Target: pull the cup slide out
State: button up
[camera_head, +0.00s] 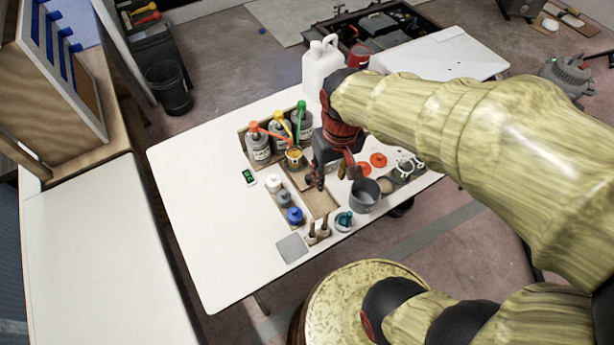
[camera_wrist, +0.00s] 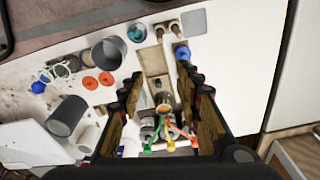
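A brown wooden tray (camera_head: 322,203) lies on the white table in front of the pump bottles; it also shows in the wrist view (camera_wrist: 153,60). I cannot clearly tell the cup slide apart from this tray. A small cup with orange contents (camera_head: 294,153) stands at the tray's far end, below the pump spouts; it also shows in the wrist view (camera_wrist: 164,98). My gripper (camera_head: 335,178) is above the tray, pointing down. In the wrist view my gripper (camera_wrist: 163,82) is open and empty, its fingers wide apart on either side of the cup and tray.
Grey bottles with orange, yellow and green pumps (camera_head: 280,135) stand behind the cup. Small white, grey and blue-capped pots (camera_head: 285,199) line the tray's left. A grey pot (camera_head: 364,196) and red discs (camera_head: 378,160) lie right. The table's left side (camera_head: 205,190) is mostly free.

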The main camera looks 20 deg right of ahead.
jog(key=w+f+n+g, duration=0.1)
jog(key=w+f+n, duration=0.1)
jog(key=w+f, duration=0.65)
jog(key=w+f+n+g, duration=0.2)
jog(key=w+f, duration=0.2)
jog(key=f, duration=1)
jog(key=n+t, duration=0.2)
send_over(307, 176)
jog(key=shift+s+f+p, duration=0.1)
jog(key=shift+f+p, duration=0.2)
jog(key=shift+f, duration=0.35)
jog(key=shift+n, duration=0.3)
jog(key=shift+f+b, duration=0.75)
jog(key=shift+f, duration=3.15)
jog(key=shift+c, duration=1.3)
grip_shut()
